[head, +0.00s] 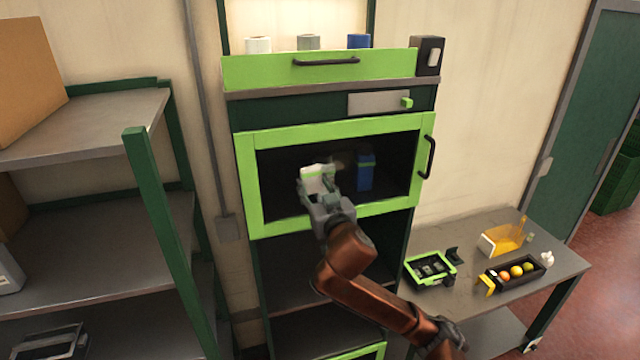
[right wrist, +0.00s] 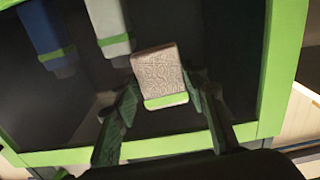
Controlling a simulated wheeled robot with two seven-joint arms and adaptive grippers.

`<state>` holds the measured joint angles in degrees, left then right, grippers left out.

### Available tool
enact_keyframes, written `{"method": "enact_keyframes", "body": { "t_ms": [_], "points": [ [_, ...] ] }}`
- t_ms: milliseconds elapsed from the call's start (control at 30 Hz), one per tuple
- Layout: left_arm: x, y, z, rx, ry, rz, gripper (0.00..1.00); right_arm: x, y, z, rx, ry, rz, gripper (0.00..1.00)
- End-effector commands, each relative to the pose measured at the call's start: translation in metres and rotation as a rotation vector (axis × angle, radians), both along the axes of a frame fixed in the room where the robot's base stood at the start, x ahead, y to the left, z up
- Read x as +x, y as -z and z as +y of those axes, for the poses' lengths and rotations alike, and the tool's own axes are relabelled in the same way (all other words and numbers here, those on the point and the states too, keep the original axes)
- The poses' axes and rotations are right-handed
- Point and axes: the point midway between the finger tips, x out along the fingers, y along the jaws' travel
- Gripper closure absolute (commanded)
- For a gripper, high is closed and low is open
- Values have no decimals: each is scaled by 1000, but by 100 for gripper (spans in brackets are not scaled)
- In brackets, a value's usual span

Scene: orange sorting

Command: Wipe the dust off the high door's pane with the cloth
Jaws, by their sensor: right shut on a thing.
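The high door (head: 250,190) is shut, with a bright green frame around a dark pane (head: 285,152). A faint brownish smudge (head: 341,160) shows on the pane, right of my gripper. My right gripper (head: 318,190) is in front of the pane, left of its middle. In the right wrist view its fingers (right wrist: 163,104) are shut on the cloth (right wrist: 158,72), a beige textured pad with a green band. I cannot tell whether the pad touches the pane. In the head view the pad is hard to separate from a white shape behind it. My left gripper is out of view.
A blue container (head: 365,172) stands behind the pane; a white one (right wrist: 109,25) shows in the right wrist view. A black handle (head: 429,157) is on the door's right edge. A shelf rack (head: 150,190) stands left. A side table (head: 470,300) holds several small things.

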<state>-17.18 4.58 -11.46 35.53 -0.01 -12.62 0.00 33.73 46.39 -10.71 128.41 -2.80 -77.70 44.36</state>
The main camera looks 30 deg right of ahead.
Motion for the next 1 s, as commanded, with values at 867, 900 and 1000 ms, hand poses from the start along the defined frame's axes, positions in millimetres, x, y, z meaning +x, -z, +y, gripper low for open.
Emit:
{"method": "enact_keyframes", "body": {
  "t_ms": [867,900,1000],
  "points": [
    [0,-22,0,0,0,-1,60,-9,-19,-36,0,2,-3,80],
    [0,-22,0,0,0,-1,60,-10,-19,-37,0,2,-3,80],
    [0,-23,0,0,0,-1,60,-10,-19,-41,1,2,-1,80]
  ]
}}
